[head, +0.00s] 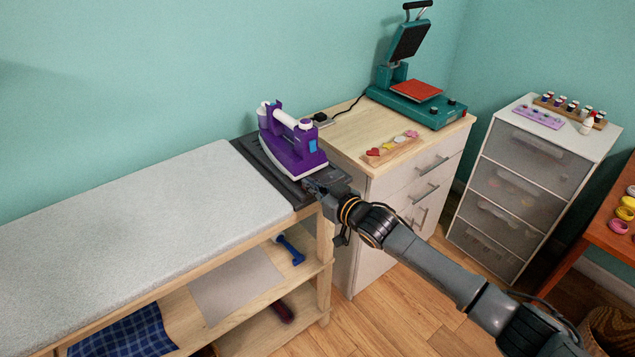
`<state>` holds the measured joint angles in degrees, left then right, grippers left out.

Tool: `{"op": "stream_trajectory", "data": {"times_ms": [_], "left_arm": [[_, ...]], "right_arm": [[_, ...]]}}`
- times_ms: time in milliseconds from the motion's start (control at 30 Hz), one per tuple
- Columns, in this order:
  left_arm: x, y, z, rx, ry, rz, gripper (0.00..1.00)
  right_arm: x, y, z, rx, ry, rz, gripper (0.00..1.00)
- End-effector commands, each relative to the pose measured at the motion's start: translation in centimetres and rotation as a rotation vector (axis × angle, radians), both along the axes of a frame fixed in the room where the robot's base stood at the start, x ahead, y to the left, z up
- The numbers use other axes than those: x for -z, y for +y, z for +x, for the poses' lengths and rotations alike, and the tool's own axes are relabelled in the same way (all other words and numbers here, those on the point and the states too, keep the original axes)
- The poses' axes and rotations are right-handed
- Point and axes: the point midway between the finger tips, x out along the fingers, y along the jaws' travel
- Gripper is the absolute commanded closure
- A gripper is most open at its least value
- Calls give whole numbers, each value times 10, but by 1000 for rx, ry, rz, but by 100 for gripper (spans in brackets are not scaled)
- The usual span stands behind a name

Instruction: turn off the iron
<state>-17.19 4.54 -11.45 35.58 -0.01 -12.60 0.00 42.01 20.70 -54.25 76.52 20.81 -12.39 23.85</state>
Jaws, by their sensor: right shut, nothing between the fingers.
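The purple and white iron (290,146) sits on a dark rest (262,168) at the right end of the ironing table (150,205). A small light-blue part shows on the iron's right end. My right arm comes in from the lower right, and its gripper (312,186) is at the front right edge of the dark rest, just below the iron's right end. The gripper is shut with nothing in it. Whether its tips touch the iron or the rest cannot be told. My left gripper is not in view.
A teal heat press (415,100) stands on the wooden cabinet (345,135) behind, with a small tray of shapes (392,148) in front. A drawer unit (520,175) stands right. Shelves below the ironing table hold a blue tool (290,249) and checked cloth (125,335).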

Motion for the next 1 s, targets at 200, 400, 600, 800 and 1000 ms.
{"op": "stream_trajectory", "data": {"times_ms": [200,400,600,800,1000], "left_arm": [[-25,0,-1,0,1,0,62],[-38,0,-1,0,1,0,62],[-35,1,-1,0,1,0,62],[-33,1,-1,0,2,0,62],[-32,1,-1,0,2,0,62]], "right_arm": [[-26,1,0,2,0,1,100],[-42,-5,-8,5,2,1,100],[-55,-25,-35,5,0,0,100],[-67,-41,-59,5,-1,1,100],[-74,-51,-73,6,-1,0,100]]}}
